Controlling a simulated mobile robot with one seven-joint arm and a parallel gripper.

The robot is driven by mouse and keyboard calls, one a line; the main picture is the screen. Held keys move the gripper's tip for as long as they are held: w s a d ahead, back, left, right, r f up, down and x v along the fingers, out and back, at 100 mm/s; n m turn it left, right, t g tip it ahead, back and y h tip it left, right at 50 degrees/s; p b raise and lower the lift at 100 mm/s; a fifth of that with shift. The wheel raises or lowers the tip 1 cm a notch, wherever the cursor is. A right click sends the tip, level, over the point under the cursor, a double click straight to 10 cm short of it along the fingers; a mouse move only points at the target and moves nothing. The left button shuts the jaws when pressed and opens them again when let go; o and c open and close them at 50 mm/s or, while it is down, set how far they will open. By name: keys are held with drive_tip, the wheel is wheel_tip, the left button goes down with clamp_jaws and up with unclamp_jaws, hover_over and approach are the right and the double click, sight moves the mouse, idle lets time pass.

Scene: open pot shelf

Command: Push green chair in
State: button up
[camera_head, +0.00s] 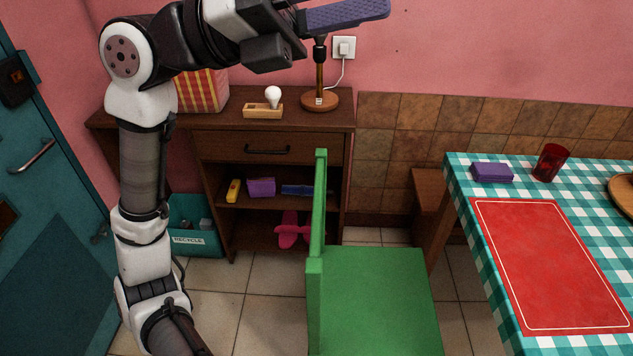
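The green chair (378,300) stands in the lower middle, its backrest on the left and its seat facing the table (482,250) on the right. The table has a green-and-white checked cloth. A gap of tiled floor shows between seat and table. The chair's lower parts are out of frame. My gripper (345,14) is at the top, high above and apart from the chair, in front of the wall. A dark blue, ridged finger points right; only one finger shows clearly, so its opening cannot be judged.
A wooden cabinet (222,146) with a lamp (320,75), bulb and striped box stands behind the chair. A recycle bin (195,225) is beside it. A bench (430,190) is at the back wall. The table holds a red mat (550,265), red cup (550,162) and purple box (491,172).

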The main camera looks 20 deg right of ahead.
drive_tip(key=w+d+f+n+t+y, duration=0.2)
drive_tip(key=w+d+f+y, duration=0.2)
drive_tip(key=d+f, duration=0.3)
drive_tip(key=n+t+y+b, duration=0.5)
drive_tip(key=n+y, duration=0.4)
drive_tip(key=y, duration=0.6)
approach(317, 204)
drive_tip(key=shift+t, duration=0.4)
drive_tip(key=f+p, duration=0.1)
drive_tip(key=f, duration=0.5)
drive_tip(key=f+p, duration=0.1)
drive_tip(key=f, duration=0.5)
drive_tip(key=shift+s+d, duration=0.15)
drive_tip(key=shift+s, duration=0.1)
clamp_jaws()
